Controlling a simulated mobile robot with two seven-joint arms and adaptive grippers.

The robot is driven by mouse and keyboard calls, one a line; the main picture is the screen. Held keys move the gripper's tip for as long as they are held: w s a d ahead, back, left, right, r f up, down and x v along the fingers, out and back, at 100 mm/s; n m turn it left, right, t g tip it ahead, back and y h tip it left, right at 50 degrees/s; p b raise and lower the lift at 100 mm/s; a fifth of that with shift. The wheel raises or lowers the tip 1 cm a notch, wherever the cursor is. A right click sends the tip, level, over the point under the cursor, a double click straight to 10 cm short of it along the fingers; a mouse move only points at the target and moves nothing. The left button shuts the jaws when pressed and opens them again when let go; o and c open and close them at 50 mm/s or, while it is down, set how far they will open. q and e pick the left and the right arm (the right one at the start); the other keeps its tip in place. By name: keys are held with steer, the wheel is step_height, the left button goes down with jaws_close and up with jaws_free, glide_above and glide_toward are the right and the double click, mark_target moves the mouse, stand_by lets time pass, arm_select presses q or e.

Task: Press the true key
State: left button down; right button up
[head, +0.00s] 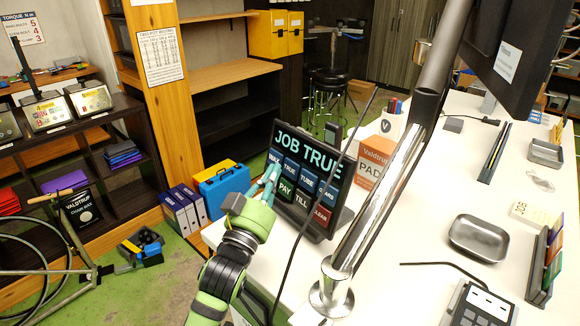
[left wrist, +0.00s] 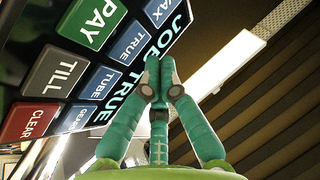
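The till screen (head: 312,172) stands tilted on the white counter and reads "JOB TRUE" across its top. The blue TRUE key (head: 290,168) is in the upper key row, between WAX (head: 275,156) and TUBE (head: 308,181); it also shows in the left wrist view (left wrist: 126,44). My left gripper (head: 273,171) is shut and empty, its fingertips close in front of the screen's left side near the WAX and PAY keys. In the left wrist view its tips (left wrist: 159,72) meet in front of the header text. I cannot tell whether they touch the screen. My right gripper is not in view.
A monitor arm pole (head: 378,200) rises right of the screen, and a dark cable hangs across the screen's right part. A Valdtrus pad box (head: 372,160) stands behind. A metal tray (head: 478,238) and a card reader (head: 480,306) are on the counter at right.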

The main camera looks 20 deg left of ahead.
arm_select(q)
steer(key=s, duration=0.1)
steer(key=s+a+p, duration=0.1)
steer(key=s+r, duration=0.1)
steer(key=shift+s+a, duration=0.15)
steer(key=shift+a, duration=0.2)
stand_by(0.6)
